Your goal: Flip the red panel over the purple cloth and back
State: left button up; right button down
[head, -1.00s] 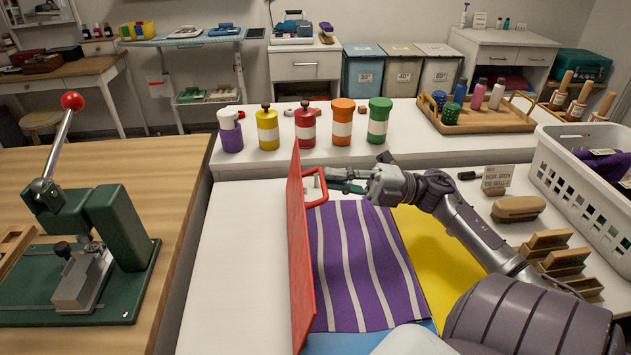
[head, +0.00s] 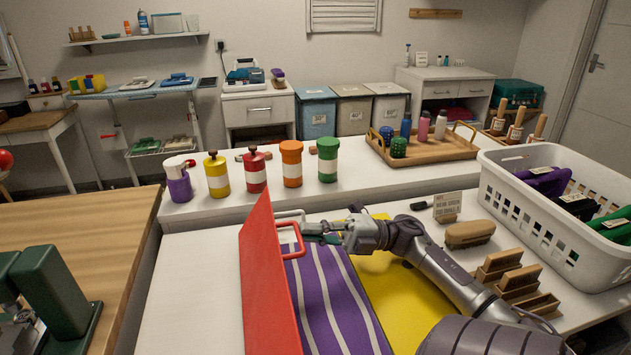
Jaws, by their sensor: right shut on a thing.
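The red panel (head: 265,285) stands steeply on edge at the left side of the purple cloth (head: 330,300), with its broad face showing. The cloth has white stripes and lies flat; the panel hides its left part. A red loop handle (head: 299,238) sticks out from the panel's right side. My right gripper (head: 308,232) reaches in from the right and is shut on this handle. Its fingertips are small and partly hidden by the handle. My left gripper is out of view.
A yellow cloth (head: 405,305) lies right of the purple one. Wooden blocks (head: 518,280), a brush (head: 469,233) and a white basket (head: 535,215) stand further right. Several coloured jars (head: 291,165) line the back counter. The white table (head: 195,300) left of the panel is bare.

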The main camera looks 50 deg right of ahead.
jog(key=shift+s+a+f, duration=0.1)
jog(key=shift+a+f, duration=0.3)
jog(key=shift+f, duration=0.3)
jog(key=c, duration=1.4)
grip_release()
jog(key=shift+w+a+g, duration=0.1)
jog(key=shift+w+g, duration=0.15)
jog(key=shift+g, duration=0.05)
jog(key=shift+o, duration=0.9)
jog(key=shift+w+a, duration=0.2)
jog(key=shift+d, duration=0.1)
jog(key=shift+r, duration=0.3)
notch_tip(320, 180, up, 10)
jog(key=shift+f, duration=0.15)
